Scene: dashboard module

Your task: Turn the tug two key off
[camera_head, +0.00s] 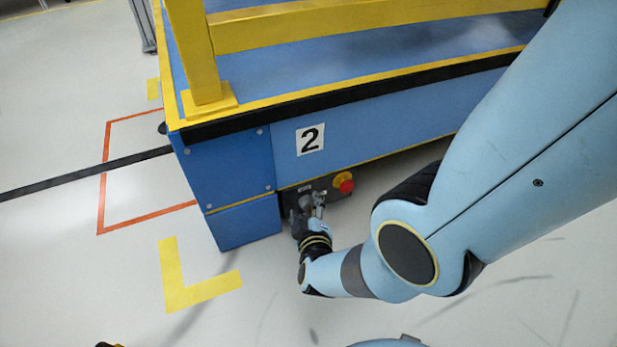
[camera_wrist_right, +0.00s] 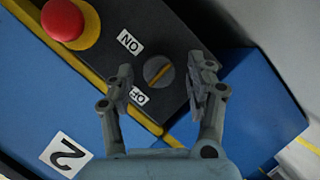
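Tug two is the blue cart with a white "2" label (camera_head: 310,139). Its dark control panel (camera_head: 329,193) is low on the side and also shows in the right wrist view. There the round key switch (camera_wrist_right: 158,71) has a yellow mark slanting from lower left to upper right, roughly in line with the OFF label (camera_wrist_right: 138,95). The ON label (camera_wrist_right: 130,41) is at its upper left. My right gripper (camera_head: 311,203) is at the panel. In the wrist view its open fingers (camera_wrist_right: 164,79) stand on either side of the key with gaps; I see no contact. My left gripper is not in view.
A red stop button (camera_head: 345,183) on a yellow base sits beside the key on the panel. A yellow post (camera_head: 195,50) and rail rise from the cart.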

